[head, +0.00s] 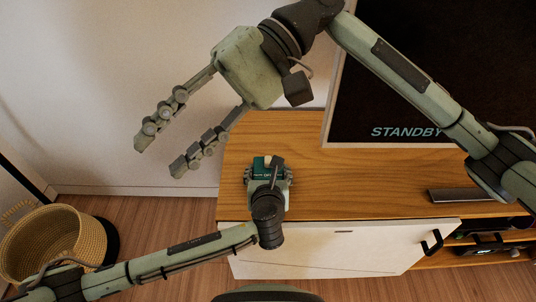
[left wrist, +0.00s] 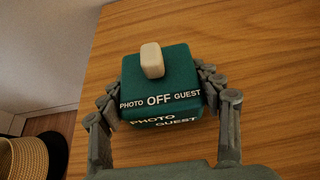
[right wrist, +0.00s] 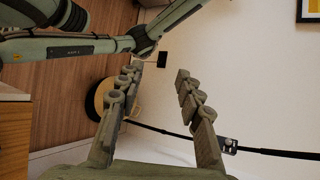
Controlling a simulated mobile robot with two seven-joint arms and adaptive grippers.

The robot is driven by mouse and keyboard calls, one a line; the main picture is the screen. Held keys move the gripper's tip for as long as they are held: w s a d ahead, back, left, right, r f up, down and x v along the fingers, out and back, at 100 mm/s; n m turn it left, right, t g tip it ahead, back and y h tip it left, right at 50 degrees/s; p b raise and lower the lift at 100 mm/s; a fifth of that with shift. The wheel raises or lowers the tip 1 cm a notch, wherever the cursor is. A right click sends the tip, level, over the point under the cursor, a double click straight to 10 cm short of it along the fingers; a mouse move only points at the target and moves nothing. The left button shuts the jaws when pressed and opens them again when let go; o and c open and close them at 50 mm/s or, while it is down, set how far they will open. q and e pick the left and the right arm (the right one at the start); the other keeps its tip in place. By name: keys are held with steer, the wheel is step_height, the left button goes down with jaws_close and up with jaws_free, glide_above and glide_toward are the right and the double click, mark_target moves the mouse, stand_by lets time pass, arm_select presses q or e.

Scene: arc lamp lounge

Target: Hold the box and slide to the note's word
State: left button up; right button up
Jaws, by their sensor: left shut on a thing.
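A teal box (left wrist: 183,62) sits on the wooden cabinet top, with a cream slide knob (left wrist: 152,60) on its upper face. The face is lettered PHOTO, OFF, GUEST, and the knob stands in line with OFF, in the middle. The front side also carries PHOTO and GUEST lettering. My left gripper (left wrist: 160,88) is shut on the box, one finger against each side. In the head view the box (head: 257,174) is partly covered by my left wrist. My right gripper (head: 160,157) is open and empty, in the air left of the box. I see no note in these views.
A screen (head: 400,70) at the back right reads STANDBY. A dark bar (head: 462,195) lies before it. A woven basket (head: 60,243) stands on the floor at left.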

steer(key=w+d+f+m+t+h, duration=0.1)
steer(key=w+d+f+t+h, duration=0.3)
steer(key=w+f, duration=0.75)
steer(key=m+t+h, duration=0.2)
steer(key=t+h, duration=0.2)
steer(key=h, duration=0.2)
glide_toward(268, 158)
step_height(268, 158, down, 9)
steer(key=shift+w+a, duration=0.1)
jaws_close()
